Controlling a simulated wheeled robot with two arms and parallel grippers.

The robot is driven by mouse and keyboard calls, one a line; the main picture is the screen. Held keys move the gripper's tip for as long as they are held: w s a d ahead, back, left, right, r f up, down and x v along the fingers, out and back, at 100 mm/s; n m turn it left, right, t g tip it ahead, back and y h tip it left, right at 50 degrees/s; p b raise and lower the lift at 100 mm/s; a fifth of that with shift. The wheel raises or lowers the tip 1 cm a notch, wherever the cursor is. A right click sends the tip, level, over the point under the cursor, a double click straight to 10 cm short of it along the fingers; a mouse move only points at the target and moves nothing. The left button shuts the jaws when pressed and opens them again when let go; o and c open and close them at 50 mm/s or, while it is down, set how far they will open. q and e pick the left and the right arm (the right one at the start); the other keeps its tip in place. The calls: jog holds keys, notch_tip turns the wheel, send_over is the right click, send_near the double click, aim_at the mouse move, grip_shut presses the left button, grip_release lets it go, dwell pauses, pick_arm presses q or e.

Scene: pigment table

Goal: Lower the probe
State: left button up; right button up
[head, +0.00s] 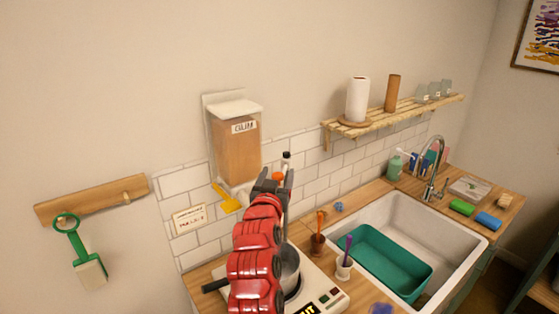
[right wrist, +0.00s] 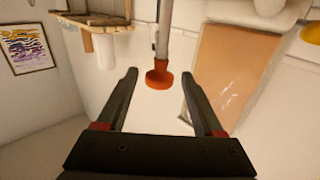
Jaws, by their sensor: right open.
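The probe is a pale grey rod with an orange-red knob, seen between and apparently beyond my fingertips in the right wrist view (right wrist: 161,77). In the head view, its orange part (head: 278,177) shows between the fingers, against the tiled wall. My right gripper (head: 276,180) is open, with a finger on each side of the probe; it also shows in the right wrist view (right wrist: 160,76). I cannot tell whether either finger touches it. A metal pot (head: 290,264) stands on the white hotplate (head: 322,291) below, partly hidden by my red right arm. My left gripper is not in view.
The GUM dispenser (head: 236,152) with a yellow lever (head: 227,199) hangs left of the gripper. A wooden shelf (head: 400,112) is on the wall to the right. Cups with tools (head: 317,244) stand beside the hotplate. A sink (head: 447,238) holds a teal tub (head: 385,257).

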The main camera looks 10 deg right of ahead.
jog(key=shift+p+x, duration=0.4)
jog(key=shift+x, duration=1.4)
jog(key=shift+s, duration=0.1)
grip_shut()
jog(key=shift+f, duration=0.1)
